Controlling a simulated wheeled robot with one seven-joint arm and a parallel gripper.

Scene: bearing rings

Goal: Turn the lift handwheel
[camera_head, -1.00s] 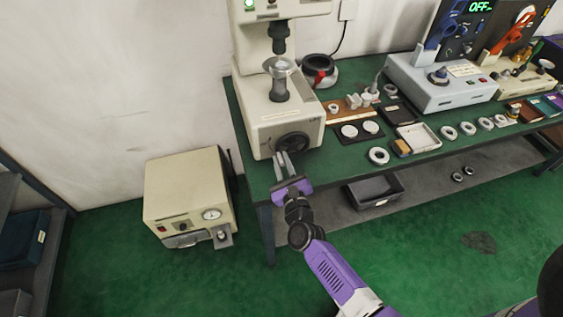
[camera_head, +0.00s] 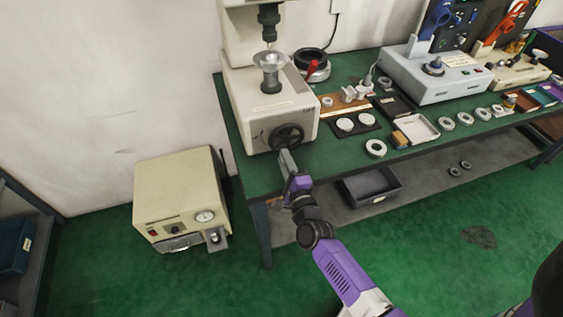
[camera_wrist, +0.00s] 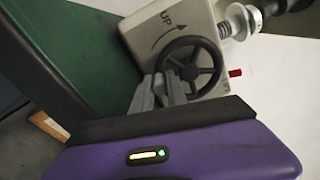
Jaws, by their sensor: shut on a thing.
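The lift handwheel (camera_head: 286,137) is a black spoked wheel on the front of the cream test machine (camera_head: 266,110). It also shows in the wrist view (camera_wrist: 208,82), beside an "UP" arrow on the housing. My gripper (camera_head: 286,156) is at the wheel's lower edge. In the wrist view my gripper (camera_wrist: 163,84) has its grey fingers at the wheel's rim, shut on it. The exact contact is partly hidden by the fingers. A metal stem with a clear-looking cup (camera_head: 270,68) stands on top of the machine's base, under a dark spindle.
The green bench (camera_head: 240,128) holds bearing rings (camera_head: 375,148), a white tray (camera_head: 417,130) and a grey instrument box (camera_head: 432,80) to the right. A dark bin (camera_head: 370,187) is on the shelf below. A cream cabinet (camera_head: 180,200) stands on the floor at left.

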